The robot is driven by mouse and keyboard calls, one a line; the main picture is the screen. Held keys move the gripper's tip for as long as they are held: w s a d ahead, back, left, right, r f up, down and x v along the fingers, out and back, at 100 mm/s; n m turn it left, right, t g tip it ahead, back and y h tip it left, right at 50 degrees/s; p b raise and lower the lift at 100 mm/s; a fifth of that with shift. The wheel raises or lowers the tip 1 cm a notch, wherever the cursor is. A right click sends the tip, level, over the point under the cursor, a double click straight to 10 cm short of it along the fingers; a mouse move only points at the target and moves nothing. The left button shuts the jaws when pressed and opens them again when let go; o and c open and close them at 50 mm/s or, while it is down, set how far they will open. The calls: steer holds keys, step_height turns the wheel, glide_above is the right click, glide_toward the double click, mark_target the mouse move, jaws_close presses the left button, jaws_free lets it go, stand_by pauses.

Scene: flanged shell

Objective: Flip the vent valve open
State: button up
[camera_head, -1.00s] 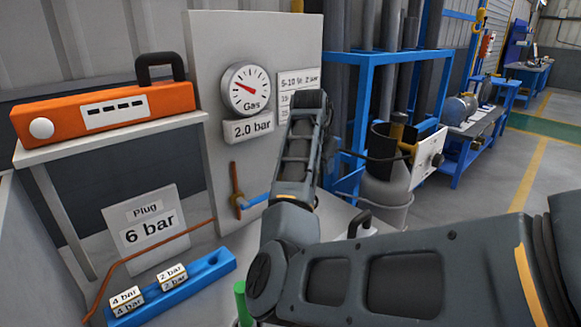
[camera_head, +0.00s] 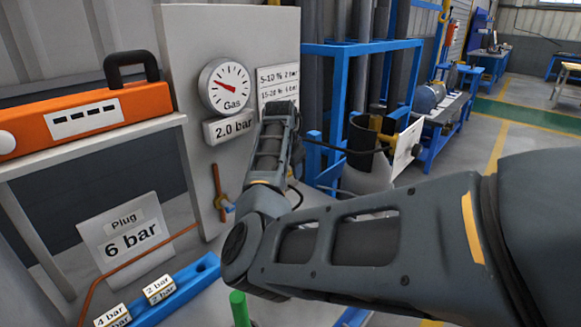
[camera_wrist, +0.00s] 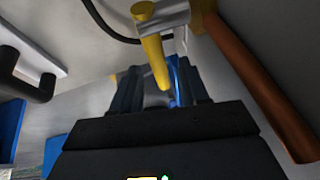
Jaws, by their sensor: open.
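My gripper (camera_wrist: 160,82) is open in the wrist view, its dark fingers reaching away from the camera. A yellow lever (camera_wrist: 154,52) on a metal fitting (camera_wrist: 172,20) stands in line with the gap between the fingers. I cannot tell whether it touches either finger. A blue part (camera_wrist: 180,80) shows by the right finger. I cannot tell which of these is the vent valve. In the head view a small blue handle (camera_head: 228,207) sits beside a copper pipe (camera_head: 217,188), partly behind my arm. My gripper is hidden there.
The gas gauge (camera_head: 229,86) with its 2.0 bar plate is on the grey panel (camera_head: 178,50). An orange case (camera_head: 95,112) stands on a shelf at left. A blue rack (camera_head: 178,290) holds bar plates. A thick copper pipe (camera_wrist: 262,82) runs close right of my gripper.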

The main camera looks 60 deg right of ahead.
steer(key=shift+f, duration=0.1)
jaws_close()
stand_by(0.4)
